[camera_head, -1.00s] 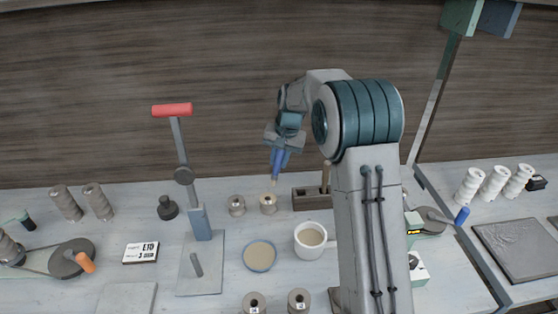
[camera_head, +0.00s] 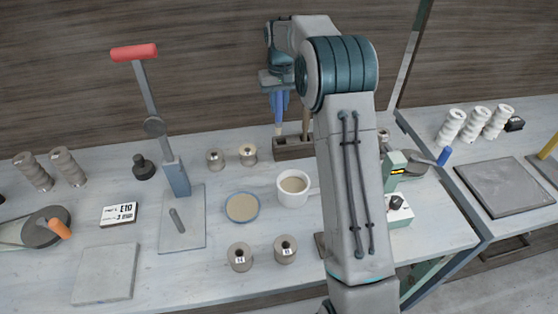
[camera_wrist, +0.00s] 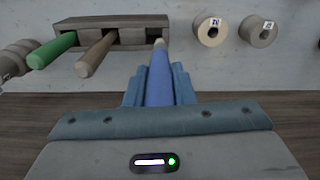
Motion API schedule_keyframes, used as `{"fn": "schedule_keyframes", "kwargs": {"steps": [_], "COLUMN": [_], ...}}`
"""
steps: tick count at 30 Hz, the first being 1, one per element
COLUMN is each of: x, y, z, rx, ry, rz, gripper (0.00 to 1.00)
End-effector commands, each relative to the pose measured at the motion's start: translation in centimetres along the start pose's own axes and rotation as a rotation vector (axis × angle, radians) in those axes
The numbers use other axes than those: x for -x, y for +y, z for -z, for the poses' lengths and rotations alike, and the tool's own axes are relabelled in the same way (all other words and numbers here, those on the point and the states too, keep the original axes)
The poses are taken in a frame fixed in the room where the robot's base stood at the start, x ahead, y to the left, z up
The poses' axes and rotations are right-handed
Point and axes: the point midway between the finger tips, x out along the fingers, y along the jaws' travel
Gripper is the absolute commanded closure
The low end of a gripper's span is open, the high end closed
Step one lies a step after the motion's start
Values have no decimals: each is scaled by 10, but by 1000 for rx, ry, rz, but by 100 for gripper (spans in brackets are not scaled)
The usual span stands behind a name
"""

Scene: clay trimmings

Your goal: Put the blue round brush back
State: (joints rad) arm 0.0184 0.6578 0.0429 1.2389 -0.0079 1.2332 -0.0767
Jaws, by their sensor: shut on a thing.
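The blue round brush (camera_wrist: 159,82) is held between the two blue fingers of my gripper (camera_wrist: 158,90), its pale tip pointing away from the wrist. In the head view the brush (camera_head: 279,118) hangs upright, tip down, from my gripper (camera_head: 279,100). The dark holder block (camera_head: 290,150) stands beneath, and the tip overlaps its left end. In the wrist view the tip lies at the near edge of the holder (camera_wrist: 110,22), by its right end. I cannot tell whether they touch. A green handle (camera_wrist: 52,50) and a wooden handle (camera_wrist: 96,54) stand in the holder.
Two spools (camera_head: 216,158) (camera_head: 248,154) stand just left of the holder. A white mug (camera_head: 293,187) and a round dish (camera_head: 242,207) are in front. A red-handled lever press (camera_head: 150,120) rises further left. The wall is close behind.

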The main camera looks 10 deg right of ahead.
Motion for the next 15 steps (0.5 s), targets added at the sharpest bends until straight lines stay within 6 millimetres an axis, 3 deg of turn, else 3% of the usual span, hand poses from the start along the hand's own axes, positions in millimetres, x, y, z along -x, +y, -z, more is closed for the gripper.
{"fn": "schedule_keyframes", "kwargs": {"steps": [10, 15], "x": [-50, -65], "y": [9, 10], "z": [0, 0], "rx": [38, 38], "ry": [-17, -14], "rz": [-18, -18], "gripper": [100, 100]}}
